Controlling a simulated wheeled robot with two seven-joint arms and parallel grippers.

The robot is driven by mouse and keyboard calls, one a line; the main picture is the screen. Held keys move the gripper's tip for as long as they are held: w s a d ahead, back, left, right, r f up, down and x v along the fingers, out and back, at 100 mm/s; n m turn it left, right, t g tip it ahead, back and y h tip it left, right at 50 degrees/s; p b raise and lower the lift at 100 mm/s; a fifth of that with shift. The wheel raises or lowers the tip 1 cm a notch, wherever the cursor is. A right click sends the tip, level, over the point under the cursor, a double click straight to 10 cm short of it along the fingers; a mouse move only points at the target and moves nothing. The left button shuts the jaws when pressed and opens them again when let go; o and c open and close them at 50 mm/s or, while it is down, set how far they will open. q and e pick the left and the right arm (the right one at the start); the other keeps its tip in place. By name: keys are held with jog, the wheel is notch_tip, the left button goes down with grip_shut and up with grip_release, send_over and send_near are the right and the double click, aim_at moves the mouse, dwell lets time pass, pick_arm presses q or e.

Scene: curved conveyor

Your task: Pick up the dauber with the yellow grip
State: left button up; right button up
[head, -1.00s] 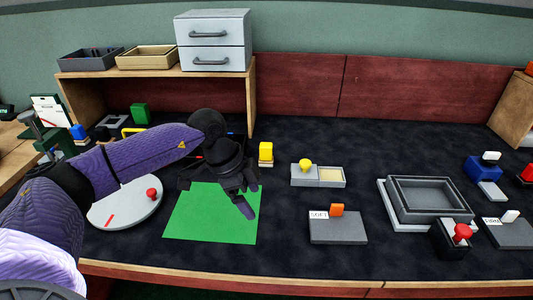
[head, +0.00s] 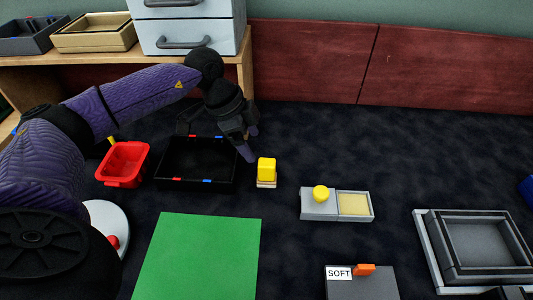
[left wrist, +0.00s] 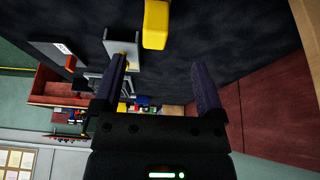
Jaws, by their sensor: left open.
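The dauber with the yellow grip (head: 267,169) stands upright on the dark table, its yellow block above a pale base. In the left wrist view the yellow grip (left wrist: 155,24) shows at the top, beyond the fingertips and roughly between their lines. My left gripper (head: 250,143) is open and empty, just up and left of the dauber in the head view, apart from it as far as I can tell. Its two fingers (left wrist: 158,68) spread wide in the left wrist view. My right gripper is not in view.
A black tray (head: 172,183) and red bin (head: 124,163) lie left of the dauber. A green mat (head: 203,255) is in front. A drawer unit (head: 190,27) is behind. Table beyond the grey box is clear.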

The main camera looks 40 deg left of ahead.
aim_at(267, 170)
pick_arm(q)
jog(key=b+x, duration=0.1)
jog(key=x, duration=0.2)
jog(key=b+x, duration=0.2)
jog(key=x, duration=0.1)
jog(key=b+x, duration=0.2)
jog(key=x, duration=0.1)
jog(key=shift+s+d+f, duration=0.1)
jog(key=shift+s+f, duration=0.2)
jog(key=shift+f, duration=0.1)
jog(key=shift+w+d+f, duration=0.15)
jog(key=shift+f, duration=0.05)
jog(key=shift+r, duration=0.2)
jog(key=shift+c, duration=1.3)
grip_shut()
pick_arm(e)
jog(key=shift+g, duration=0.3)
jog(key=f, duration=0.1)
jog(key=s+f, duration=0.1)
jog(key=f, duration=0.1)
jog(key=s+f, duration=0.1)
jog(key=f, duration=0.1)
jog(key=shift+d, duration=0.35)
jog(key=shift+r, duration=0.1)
